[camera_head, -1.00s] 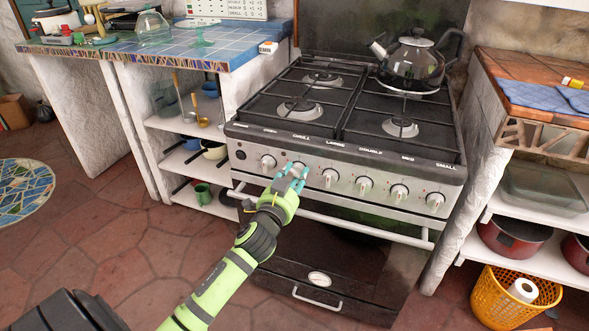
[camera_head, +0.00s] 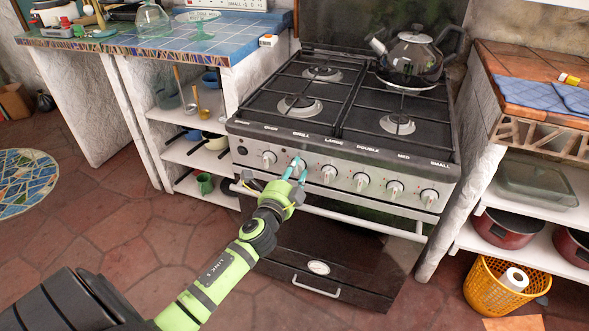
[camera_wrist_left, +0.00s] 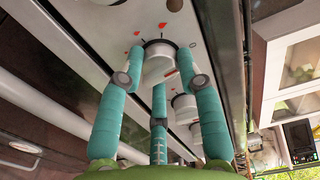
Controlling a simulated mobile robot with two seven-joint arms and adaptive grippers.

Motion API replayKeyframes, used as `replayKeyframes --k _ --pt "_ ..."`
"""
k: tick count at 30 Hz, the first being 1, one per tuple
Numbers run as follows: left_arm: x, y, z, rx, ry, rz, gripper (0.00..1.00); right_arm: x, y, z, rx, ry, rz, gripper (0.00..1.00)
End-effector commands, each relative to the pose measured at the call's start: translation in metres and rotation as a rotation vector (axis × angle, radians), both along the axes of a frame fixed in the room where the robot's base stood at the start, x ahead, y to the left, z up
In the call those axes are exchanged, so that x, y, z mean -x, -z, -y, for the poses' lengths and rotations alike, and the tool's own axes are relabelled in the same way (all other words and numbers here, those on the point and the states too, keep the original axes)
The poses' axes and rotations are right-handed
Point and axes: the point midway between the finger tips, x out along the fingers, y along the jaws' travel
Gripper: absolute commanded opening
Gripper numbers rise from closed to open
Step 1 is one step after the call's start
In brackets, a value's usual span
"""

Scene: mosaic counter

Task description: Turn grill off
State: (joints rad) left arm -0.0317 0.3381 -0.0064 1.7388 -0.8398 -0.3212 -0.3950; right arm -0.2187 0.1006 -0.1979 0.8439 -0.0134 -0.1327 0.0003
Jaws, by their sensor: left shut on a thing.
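The stove's front panel (camera_head: 345,165) has a row of knobs under labels. The grill knob (camera_wrist_left: 158,62) is second from the left, under the word GRILL. My left gripper (camera_head: 297,169) is at this knob, with its teal fingers shut on it. In the left wrist view the fingers of the gripper (camera_wrist_left: 163,78) sit on either side of the white knob, with a third finger below. In the head view the fingers mostly hide the knob. My right gripper is not in view.
The oven knob (camera_head: 268,159) is close on the left and the large-burner knob (camera_head: 328,174) close on the right. The oven handle bar (camera_head: 350,222) runs below the panel. A kettle (camera_head: 412,58) stands on the back right burner.

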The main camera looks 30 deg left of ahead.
Motion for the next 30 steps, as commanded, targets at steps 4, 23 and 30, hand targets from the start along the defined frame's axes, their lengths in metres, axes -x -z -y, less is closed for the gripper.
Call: replayKeyframes --k 4,23,30 --pt "0.0006 0.0001 -0.0035 -0.088 -0.008 -0.025 0.03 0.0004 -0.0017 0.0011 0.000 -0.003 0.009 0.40" --pt "0.0003 -0.0012 -0.0047 -0.206 -0.011 -0.049 0.03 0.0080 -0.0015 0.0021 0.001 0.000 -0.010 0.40" --pt "0.0000 -0.0019 -0.0049 -0.205 -0.011 -0.048 0.56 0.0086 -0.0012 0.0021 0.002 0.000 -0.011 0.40"
